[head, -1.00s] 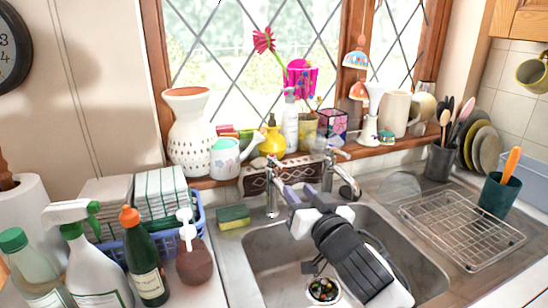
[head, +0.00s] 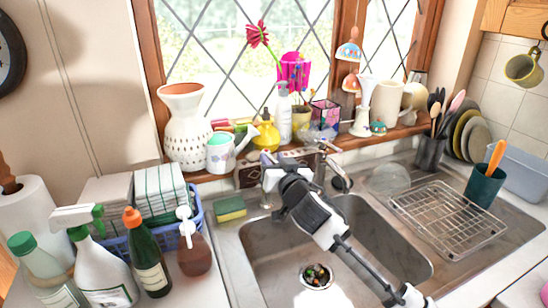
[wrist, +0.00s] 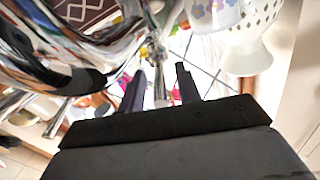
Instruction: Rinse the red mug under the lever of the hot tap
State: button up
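No red mug shows in either view. A chrome tap (head: 321,166) stands behind the sink, under the windowsill. A second chrome tap (head: 265,196) to its left is mostly hidden by my gripper. My gripper (head: 271,166) is over the left tap, at the back of the sink. In the wrist view my gripper (wrist: 160,86) has its two dark fingers apart, with a narrow chrome tap part (wrist: 159,92) showing between them. I cannot tell whether they touch it. Large chrome tapwork (wrist: 75,60) fills the upper left there. Which tap is hot is not clear.
The steel sink basin (head: 375,235) has debris in its drain (head: 316,276). A sponge (head: 230,208) and bottles (head: 148,255) stand left. A wire rack (head: 448,218) is right. Vases and jugs crowd the windowsill. An olive mug (head: 523,67) hangs at upper right.

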grip_shut()
dwell(0.3)
